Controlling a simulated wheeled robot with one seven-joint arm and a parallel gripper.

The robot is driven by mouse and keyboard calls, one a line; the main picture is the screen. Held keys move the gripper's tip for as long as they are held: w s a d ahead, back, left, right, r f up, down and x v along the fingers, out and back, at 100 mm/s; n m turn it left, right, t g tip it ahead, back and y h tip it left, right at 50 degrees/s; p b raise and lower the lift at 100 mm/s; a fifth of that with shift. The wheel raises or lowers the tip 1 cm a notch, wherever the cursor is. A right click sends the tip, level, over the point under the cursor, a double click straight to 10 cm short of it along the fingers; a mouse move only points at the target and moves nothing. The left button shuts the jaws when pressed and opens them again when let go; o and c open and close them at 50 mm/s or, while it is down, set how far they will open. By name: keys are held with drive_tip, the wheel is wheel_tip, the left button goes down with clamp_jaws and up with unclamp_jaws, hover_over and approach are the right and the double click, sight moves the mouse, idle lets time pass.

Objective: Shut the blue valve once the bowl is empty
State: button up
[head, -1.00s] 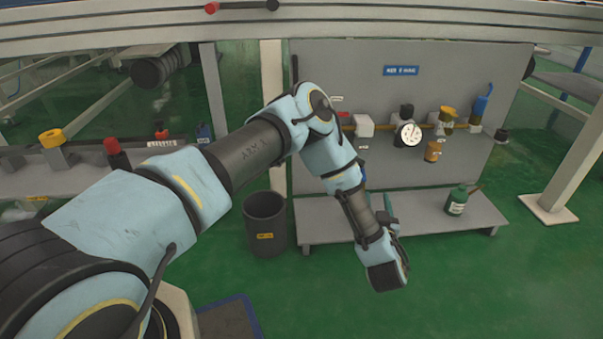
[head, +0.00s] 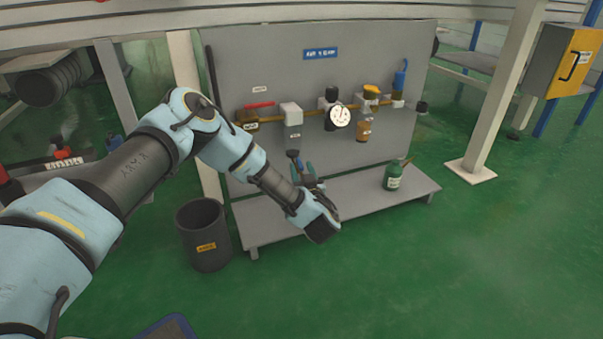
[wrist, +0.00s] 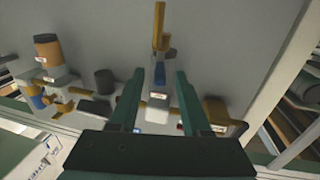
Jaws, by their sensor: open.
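The blue valve (head: 400,80) has an upright blue handle at the right end of the brass pipe on the grey panel. The amber bowl (head: 364,131) hangs below the yellow-topped unit, left of that valve. I cannot tell its liquid level. My gripper (head: 309,175) is in front of the panel's lower part, left of and below the bowl, apart from both. In the wrist view, my gripper (wrist: 157,78) is open, with nothing held between its two green fingers. The amber bowl (wrist: 48,47) and a blue part, probably the valve handle (wrist: 35,98), show at the left there.
A round gauge (head: 340,117) and a red-handled valve (head: 258,105) are also on the pipe. Floor (head: 480,270) at the right is clear.

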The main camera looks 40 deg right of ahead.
clamp_jaws()
idle(0.4)
